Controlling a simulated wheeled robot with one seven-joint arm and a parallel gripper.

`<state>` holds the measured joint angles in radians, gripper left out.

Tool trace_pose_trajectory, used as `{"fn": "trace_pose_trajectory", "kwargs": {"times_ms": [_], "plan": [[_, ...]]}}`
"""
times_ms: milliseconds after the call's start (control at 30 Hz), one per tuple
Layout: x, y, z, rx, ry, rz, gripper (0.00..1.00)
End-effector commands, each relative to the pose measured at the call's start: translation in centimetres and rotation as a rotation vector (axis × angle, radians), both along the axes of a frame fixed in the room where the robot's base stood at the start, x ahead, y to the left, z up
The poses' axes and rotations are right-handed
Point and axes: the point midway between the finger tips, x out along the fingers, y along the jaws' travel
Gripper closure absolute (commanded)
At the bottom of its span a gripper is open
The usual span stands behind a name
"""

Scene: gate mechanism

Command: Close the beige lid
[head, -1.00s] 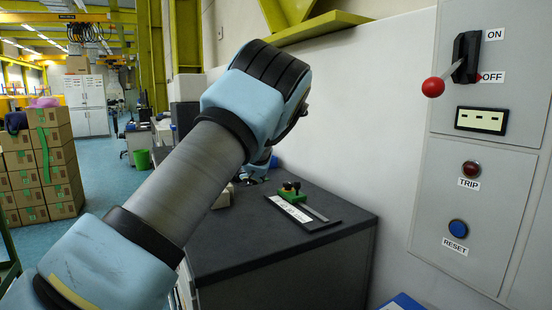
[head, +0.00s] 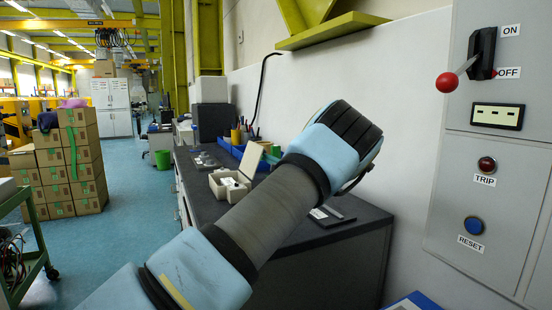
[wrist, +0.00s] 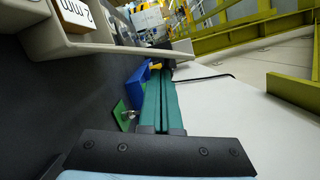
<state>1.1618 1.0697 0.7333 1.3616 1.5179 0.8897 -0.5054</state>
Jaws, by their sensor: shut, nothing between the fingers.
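A beige box (head: 219,190) stands on the dark worktop in the head view, with small pale items inside. Its beige lid (head: 254,162) is open and stands up at a steep tilt on the box's right side. In the wrist view a beige edge (wrist: 120,49), which looks like part of the lid or box, runs across the upper left. My gripper (wrist: 158,74) shows in the wrist view as two green fingers pressed together, empty, close beside the right end of that edge. I cannot tell if they touch.
The dark worktop (head: 203,211) runs along the white wall (head: 310,80). Blue bins (head: 232,149) with pens stand behind the box. The grey switch panel (head: 440,210) is at the right. Stacked cartons (head: 70,170) stand on the floor at the left.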

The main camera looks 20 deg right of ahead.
Motion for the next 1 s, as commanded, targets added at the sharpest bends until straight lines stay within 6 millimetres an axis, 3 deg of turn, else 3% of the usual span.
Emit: {"fn": "trace_pose_trajectory", "kwargs": {"times_ms": [100,300,1000], "plan": [[1.7,0.7,0.4,0.000,0.001,0.000,1.00],[3.0,1.1,0.4,-0.001,0.001,-0.001,1.00],[3.0,1.2,0.4,-0.052,-0.006,0.000,1.00]]}}
